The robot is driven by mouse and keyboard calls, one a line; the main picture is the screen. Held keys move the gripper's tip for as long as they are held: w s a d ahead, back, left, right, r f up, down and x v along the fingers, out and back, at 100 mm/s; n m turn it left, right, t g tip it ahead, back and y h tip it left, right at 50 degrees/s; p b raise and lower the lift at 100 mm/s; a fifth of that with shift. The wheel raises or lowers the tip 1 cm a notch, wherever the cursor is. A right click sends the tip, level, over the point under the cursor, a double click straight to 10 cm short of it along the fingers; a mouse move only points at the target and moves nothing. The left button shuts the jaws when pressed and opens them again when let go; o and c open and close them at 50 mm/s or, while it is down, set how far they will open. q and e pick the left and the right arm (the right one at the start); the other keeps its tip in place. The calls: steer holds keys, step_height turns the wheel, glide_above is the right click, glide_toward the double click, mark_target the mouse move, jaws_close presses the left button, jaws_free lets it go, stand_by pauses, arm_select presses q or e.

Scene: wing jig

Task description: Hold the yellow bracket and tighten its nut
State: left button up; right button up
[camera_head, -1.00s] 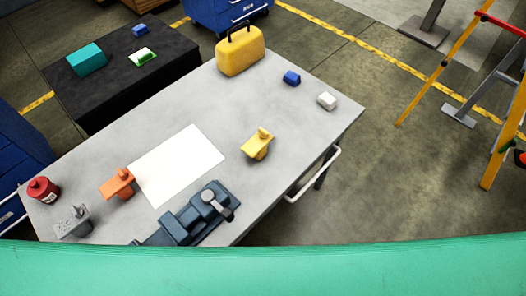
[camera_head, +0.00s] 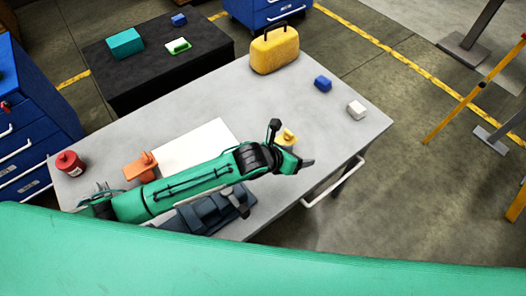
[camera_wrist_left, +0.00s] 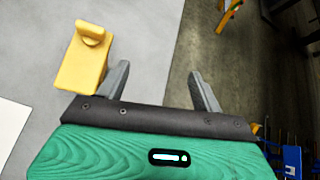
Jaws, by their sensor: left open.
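The yellow bracket (camera_head: 286,137) stands on the grey table near its front right edge, partly hidden behind my left arm in the head view. In the left wrist view the yellow bracket (camera_wrist_left: 82,62) is at the upper left, with a rounded yellow piece on its top that may be the nut. My left gripper (camera_head: 306,164) is beside the bracket, toward the table's front edge. In the wrist view its two fingers (camera_wrist_left: 160,80) are apart with nothing between them, and the bracket lies outside them, left of the left finger. My right gripper is not in view.
An orange bracket (camera_head: 140,167), a red can (camera_head: 69,163) and a white sheet (camera_head: 190,147) are on the table's left. A dark blue vise (camera_head: 205,215) lies under my arm.

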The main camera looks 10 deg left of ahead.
mark_target(289, 135)
arm_select(q)
steer(key=w+a+f+m+y, duration=0.25)
steer(key=a+f, duration=0.25)
steer(key=a, duration=0.6)
steer(key=shift+h, duration=0.35)
steer(key=x, duration=0.8)
steer(key=shift+r, duration=0.1)
steer(key=shift+d+r, duration=0.1)
steer(key=c, duration=1.2)
steer(key=shift+r, duration=0.1)
steer(key=shift+r, duration=0.15)
